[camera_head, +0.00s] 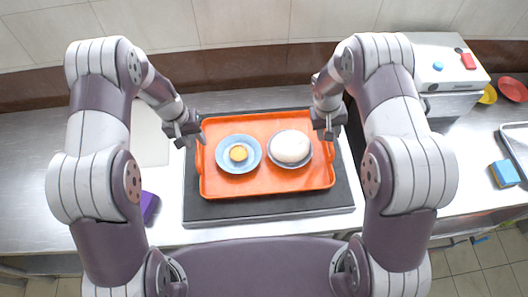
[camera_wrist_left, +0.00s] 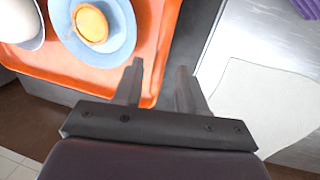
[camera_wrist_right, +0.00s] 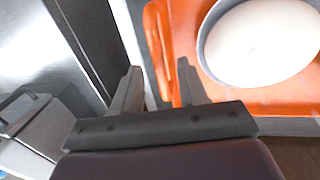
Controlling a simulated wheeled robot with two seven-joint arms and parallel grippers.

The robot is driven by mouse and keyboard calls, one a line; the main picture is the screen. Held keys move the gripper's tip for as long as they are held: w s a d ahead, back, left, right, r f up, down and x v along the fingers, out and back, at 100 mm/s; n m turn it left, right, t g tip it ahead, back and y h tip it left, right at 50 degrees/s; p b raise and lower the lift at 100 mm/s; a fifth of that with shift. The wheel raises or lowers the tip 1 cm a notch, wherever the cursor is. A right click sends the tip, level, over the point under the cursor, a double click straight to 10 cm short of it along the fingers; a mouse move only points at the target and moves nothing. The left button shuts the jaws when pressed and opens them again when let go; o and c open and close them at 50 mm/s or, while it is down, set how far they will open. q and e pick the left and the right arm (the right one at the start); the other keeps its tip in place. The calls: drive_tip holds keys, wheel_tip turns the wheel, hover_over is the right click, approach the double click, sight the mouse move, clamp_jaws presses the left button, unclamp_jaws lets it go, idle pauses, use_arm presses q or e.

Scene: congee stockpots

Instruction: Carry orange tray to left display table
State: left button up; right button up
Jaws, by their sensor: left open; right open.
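The orange tray (camera_head: 265,183) lies on a dark flat slab (camera_head: 270,208) on the counter. It holds a blue plate (camera_head: 225,163) with a small yellow tart (camera_head: 238,153), and a bowl (camera_head: 275,160) with a round white content (camera_head: 292,146). My left gripper (camera_head: 190,140) is open at the tray's left side; in the left wrist view its fingers (camera_wrist_left: 158,85) are near the tray edge, empty. My right gripper (camera_head: 328,133) is open at the tray's right side; in the right wrist view its fingers (camera_wrist_right: 158,85) are apart near the tray's handle (camera_wrist_right: 158,45). Contact is unclear.
A pale board (camera_head: 150,140) lies left of the slab, and a purple object (camera_head: 149,205) is near my left arm. A metal appliance (camera_head: 440,80) stands at the back right. Yellow (camera_head: 488,94) and red (camera_head: 513,89) dishes and a blue sponge (camera_head: 505,174) are farther right.

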sight(198, 144)
use_arm(q)
drive_tip(key=shift+d+f, duration=0.2)
drive_tip(key=shift+f, duration=0.4)
drive_tip(key=shift+d+f, duration=0.15)
drive_tip(key=shift+f, duration=0.45)
use_arm(e)
drive_tip(key=shift+d+f, duration=0.15)
drive_tip(key=shift+f, duration=0.5)
drive_tip(key=shift+d+f, duration=0.15)
drive_tip(key=shift+f, duration=0.45)
use_arm(q)
drive_tip(key=shift+f, duration=0.55)
use_arm(e)
drive_tip(key=shift+f, duration=0.5)
use_arm(q)
clamp_jaws()
use_arm(e)
drive_tip(key=shift+d, duration=0.1)
clamp_jaws()
use_arm(q)
drive_tip(key=shift+r, duration=0.1)
use_arm(e)
drive_tip(key=shift+r, duration=0.1)
